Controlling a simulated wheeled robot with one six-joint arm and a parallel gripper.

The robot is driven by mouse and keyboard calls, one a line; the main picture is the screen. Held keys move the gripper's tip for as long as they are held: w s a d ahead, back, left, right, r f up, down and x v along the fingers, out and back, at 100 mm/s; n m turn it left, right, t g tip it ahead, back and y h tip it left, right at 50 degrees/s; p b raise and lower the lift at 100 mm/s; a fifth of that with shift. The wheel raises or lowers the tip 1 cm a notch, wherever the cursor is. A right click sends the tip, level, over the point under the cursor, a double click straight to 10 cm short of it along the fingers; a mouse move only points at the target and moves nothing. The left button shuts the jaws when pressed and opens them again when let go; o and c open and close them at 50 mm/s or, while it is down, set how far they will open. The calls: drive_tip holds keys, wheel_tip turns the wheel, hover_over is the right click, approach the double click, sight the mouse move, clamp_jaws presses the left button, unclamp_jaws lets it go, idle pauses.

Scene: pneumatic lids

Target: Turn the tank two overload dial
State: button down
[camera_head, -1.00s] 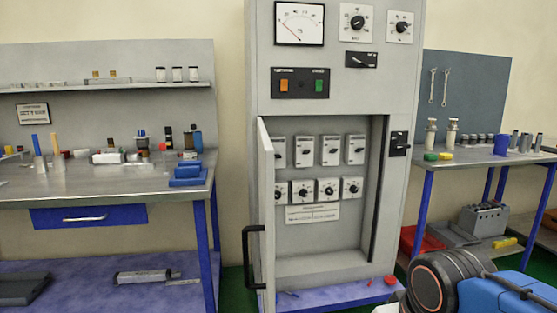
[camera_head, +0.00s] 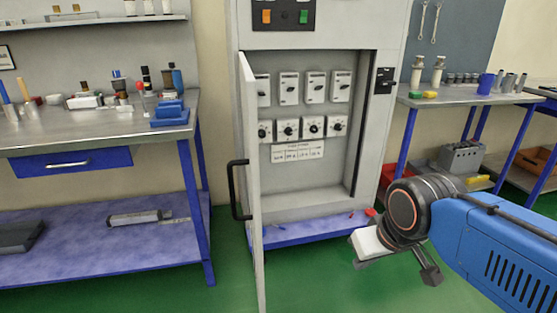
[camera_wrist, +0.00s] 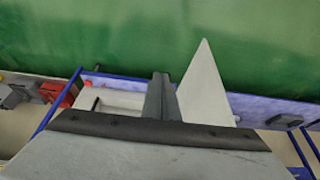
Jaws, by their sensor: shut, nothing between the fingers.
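The tall grey cabinet (camera_head: 228,120) stands open, its door (camera_head: 251,190) swung out towards me on the left. Inside, a lower row of several white units with round black dials (camera_head: 288,129) sits under a row of white switch units (camera_head: 289,88). A label plate (camera_head: 297,151) is below the dials, its text too small to read, so I cannot tell which dial is tank two's. My gripper (camera_wrist: 161,80) is shut and empty in the wrist view. In the head view, my arm's end is low at the right, in front of the cabinet and apart from the dials.
The door's black handle (camera_head: 238,190) sticks out on the left. A left workbench (camera_head: 100,130) holds bottles and blue blocks; a right bench (camera_head: 470,98) holds a blue cup (camera_head: 486,83). Green floor (camera_head: 320,285) is clear before the cabinet.

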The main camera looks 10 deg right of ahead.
sight(262, 135)
drive_tip(key=c, duration=1.8)
unclamp_jaws()
drive_tip(key=shift+w, duration=0.25)
drive_tip(key=o, duration=0.4)
drive_tip(key=w+r+t, duration=0.1)
drive_tip(key=w, duration=0.5)
drive_tip(key=w+a+r+t, duration=0.1)
drive_tip(key=w, duration=0.6)
drive_tip(key=w+r+t, duration=0.1)
drive_tip(key=w+r, duration=0.1)
drive_tip(key=w, duration=0.5)
drive_tip(key=shift+w+a, duration=0.1)
drive_tip(key=shift+a, duration=0.25)
drive_tip(key=shift+o, duration=0.2)
drive_tip(key=w+a+f+t, duration=0.1)
drive_tip(key=w+f+t, duration=0.1)
drive_tip(key=w, duration=1.9)
drive_tip(key=w+a+f+t, duration=0.2)
drive_tip(key=w+f+t, duration=0.1)
drive_tip(key=w, duration=1.7)
drive_tip(key=w+a+f+t, duration=0.2)
drive_tip(key=w+t, duration=0.3)
drive_tip(key=w, duration=1.6)
drive_tip(key=shift+w+f, duration=0.3)
drive_tip(key=shift+f, duration=0.35)
drive_tip(key=c, duration=1)
